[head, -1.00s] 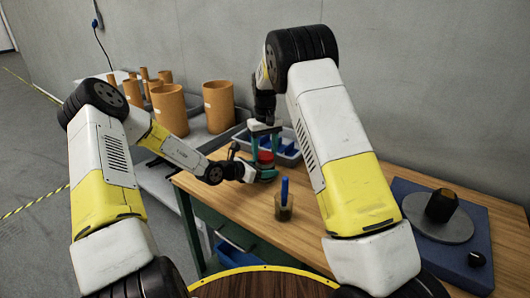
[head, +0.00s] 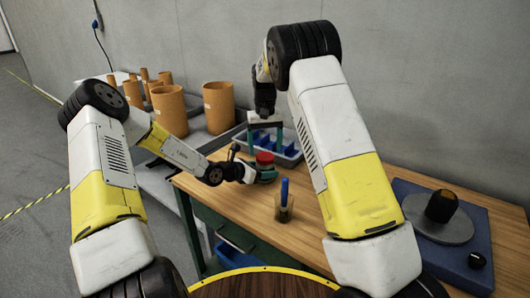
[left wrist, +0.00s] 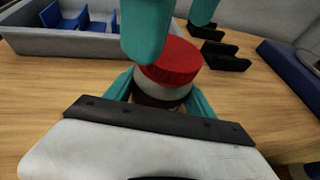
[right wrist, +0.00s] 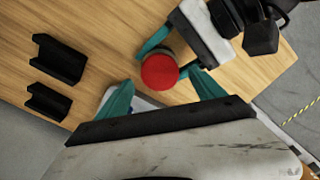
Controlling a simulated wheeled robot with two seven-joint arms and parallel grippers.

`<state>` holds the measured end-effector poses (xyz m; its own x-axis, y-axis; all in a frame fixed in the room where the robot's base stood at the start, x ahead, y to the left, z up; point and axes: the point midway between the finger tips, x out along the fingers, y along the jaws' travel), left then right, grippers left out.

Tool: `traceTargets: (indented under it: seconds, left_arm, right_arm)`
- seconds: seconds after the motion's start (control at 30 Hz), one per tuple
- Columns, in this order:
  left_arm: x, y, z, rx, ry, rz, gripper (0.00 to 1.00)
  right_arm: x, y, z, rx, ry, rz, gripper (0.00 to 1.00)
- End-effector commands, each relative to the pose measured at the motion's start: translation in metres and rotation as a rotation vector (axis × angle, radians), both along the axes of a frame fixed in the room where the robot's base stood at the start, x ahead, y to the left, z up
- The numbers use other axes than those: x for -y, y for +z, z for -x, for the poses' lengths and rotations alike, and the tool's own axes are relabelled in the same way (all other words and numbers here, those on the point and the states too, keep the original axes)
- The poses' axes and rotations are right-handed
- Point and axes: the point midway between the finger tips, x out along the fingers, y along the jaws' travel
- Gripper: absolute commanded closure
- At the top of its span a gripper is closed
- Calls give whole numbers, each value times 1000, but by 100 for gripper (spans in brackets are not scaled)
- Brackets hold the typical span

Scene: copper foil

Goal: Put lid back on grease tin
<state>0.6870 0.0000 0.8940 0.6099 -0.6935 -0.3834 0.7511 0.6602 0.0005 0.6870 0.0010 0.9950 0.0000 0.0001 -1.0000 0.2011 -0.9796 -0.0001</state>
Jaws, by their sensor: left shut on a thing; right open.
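The grease tin (left wrist: 165,90) has a pale body, dark lower down, and stands upright at the bench's left part. Its red lid (left wrist: 172,60) sits on top and looks level; the lid also shows in the head view (head: 265,158) and the right wrist view (right wrist: 159,72). My left gripper (head: 265,176) is shut on the tin's body, with teal fingers on both sides in the left wrist view. My right gripper (head: 265,140) is open and empty just above the lid.
A grey bin with blue dividers (left wrist: 40,42) stands behind the tin. Two black channel-shaped blocks (right wrist: 58,60) lie on the bench. A cup with a blue-handled tool (head: 284,212) stands nearer me. A blue base with a grey disc (head: 400,190) is at the right.

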Motion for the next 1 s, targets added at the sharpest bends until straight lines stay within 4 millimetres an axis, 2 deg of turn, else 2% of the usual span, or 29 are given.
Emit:
traceTargets:
  seconds: [0.13,0.37,0.43,0.73,1.0]
  left_arm:
    - [0,1,0,1,0,1,100]
    - [0,1,0,1,0,1,100]
    - [0,1,0,1,0,1,100]
    - [0,1,0,1,0,0,100]
    - [0,1,0,1,0,0,100]
  right_arm:
    - [0,17,0,1,-1,0,22]
    - [0,19,0,-1,0,0,22]
    - [0,19,0,0,5,0,25]
    - [0,50,-1,2,300,-2,25]
    - [0,54,0,-1,350,0,25]
